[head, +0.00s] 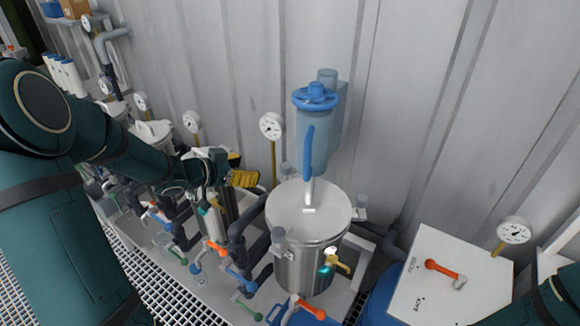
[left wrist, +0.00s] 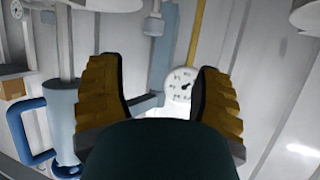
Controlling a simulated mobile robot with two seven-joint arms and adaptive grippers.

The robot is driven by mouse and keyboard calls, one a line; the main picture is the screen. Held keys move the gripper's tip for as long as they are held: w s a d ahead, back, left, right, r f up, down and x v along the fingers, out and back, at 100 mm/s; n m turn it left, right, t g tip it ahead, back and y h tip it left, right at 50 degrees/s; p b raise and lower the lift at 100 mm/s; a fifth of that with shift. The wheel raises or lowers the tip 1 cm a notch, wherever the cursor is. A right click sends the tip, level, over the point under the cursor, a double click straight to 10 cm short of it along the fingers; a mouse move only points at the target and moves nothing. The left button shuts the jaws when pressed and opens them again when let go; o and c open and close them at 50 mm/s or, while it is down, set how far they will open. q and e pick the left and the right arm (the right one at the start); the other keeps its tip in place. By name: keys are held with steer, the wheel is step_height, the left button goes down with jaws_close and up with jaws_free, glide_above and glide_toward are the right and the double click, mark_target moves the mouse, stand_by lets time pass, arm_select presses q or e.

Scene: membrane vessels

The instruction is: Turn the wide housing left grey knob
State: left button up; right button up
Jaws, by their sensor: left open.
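The wide housing (head: 308,262) is a steel vessel with a round lid in the middle of the head view. I cannot tell for sure which is the left one. My left gripper (head: 243,170), with yellow finger pads, is open and empty, left of the lid and apart from it. In the left wrist view the pads (left wrist: 157,85) stand wide apart with a gauge behind them. My right gripper is out of view.
A gauge (head: 271,126) stands on a yellow stem near my left gripper. Several pipes and coloured valves crowd the lower left. A white box (head: 450,280) stands at right.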

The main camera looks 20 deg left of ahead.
mark_target(282, 167)
arm_select(q)
steer(key=b+x, duration=0.2)
steer(key=x, duration=0.5)
steer(key=d+b+x, duration=0.1)
steer(key=x, duration=0.5)
steer(key=shift+d+b, duration=0.25)
steer(key=shift+b, duration=0.15)
steer(key=shift+h, duration=0.3)
jaws_close()
